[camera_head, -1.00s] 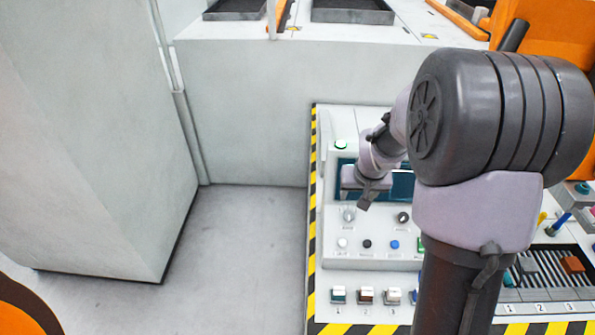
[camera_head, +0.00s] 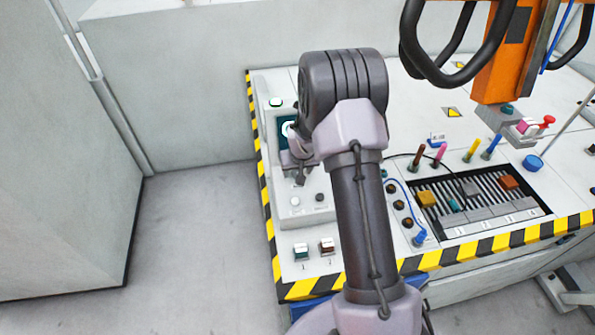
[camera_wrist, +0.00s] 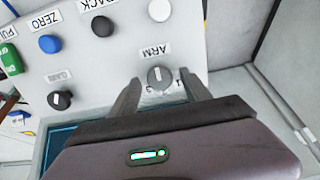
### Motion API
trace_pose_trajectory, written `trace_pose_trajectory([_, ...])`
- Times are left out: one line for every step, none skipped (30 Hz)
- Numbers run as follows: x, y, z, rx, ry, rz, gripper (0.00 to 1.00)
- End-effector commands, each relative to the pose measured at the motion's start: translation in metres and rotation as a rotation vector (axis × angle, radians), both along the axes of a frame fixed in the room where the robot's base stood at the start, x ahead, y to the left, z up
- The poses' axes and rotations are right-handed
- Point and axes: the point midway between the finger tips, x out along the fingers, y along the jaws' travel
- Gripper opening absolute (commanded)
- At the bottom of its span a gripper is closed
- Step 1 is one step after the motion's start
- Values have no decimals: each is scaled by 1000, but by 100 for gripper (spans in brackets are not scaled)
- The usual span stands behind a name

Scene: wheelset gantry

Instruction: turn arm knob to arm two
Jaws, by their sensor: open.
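The arm knob (camera_wrist: 160,78) is a grey round knob below an upside-down "ARM" label on the white panel (camera_wrist: 120,60) in the wrist view. My gripper (camera_wrist: 160,84) is open, with one finger on each side of the knob. I cannot tell whether the fingers touch it. The position marks beside the knob are partly hidden by the fingers. In the head view my gripper (camera_head: 300,180) is over the control box at the left of the console, and the arm knob is hidden behind it.
A black gauge knob (camera_wrist: 60,99) sits left of the arm knob. White (camera_wrist: 160,10), black (camera_wrist: 103,26) and blue (camera_wrist: 50,43) buttons line the panel. In the head view, an orange gantry part (camera_head: 505,60) hangs over the console, right of my arm.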

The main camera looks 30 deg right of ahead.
Motion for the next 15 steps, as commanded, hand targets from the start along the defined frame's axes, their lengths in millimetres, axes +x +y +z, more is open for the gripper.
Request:
trace_pose_trajectory([0,0,0,0,0,0,56])
trace_pose_trajectory([0,0,0,0,0,0,56])
trace_pose_trajectory([0,0,0,0,0,0,56])
trace_pose_trajectory([0,0,0,0,0,0,54])
trace_pose_trajectory([0,0,0,0,0,0,48])
trace_pose_trajectory([0,0,0,0,0,0,40])
trace_pose_trajectory([0,0,0,0,0,0,34])
trace_pose_trajectory([0,0,0,0,0,0,28])
trace_pose_trajectory([0,0,0,0,1,0,20])
trace_pose_trajectory([0,0,0,0,1,0,14])
trace_pose_trajectory([0,0,1,0,1,0,8])
trace_pose_trajectory([0,0,0,0,1,0,1])
trace_pose_trajectory([0,0,0,0,1,0,0])
trace_pose_trajectory([0,0,0,0,1,0,0])
trace_pose_trajectory([0,0,0,1,1,-1,0])
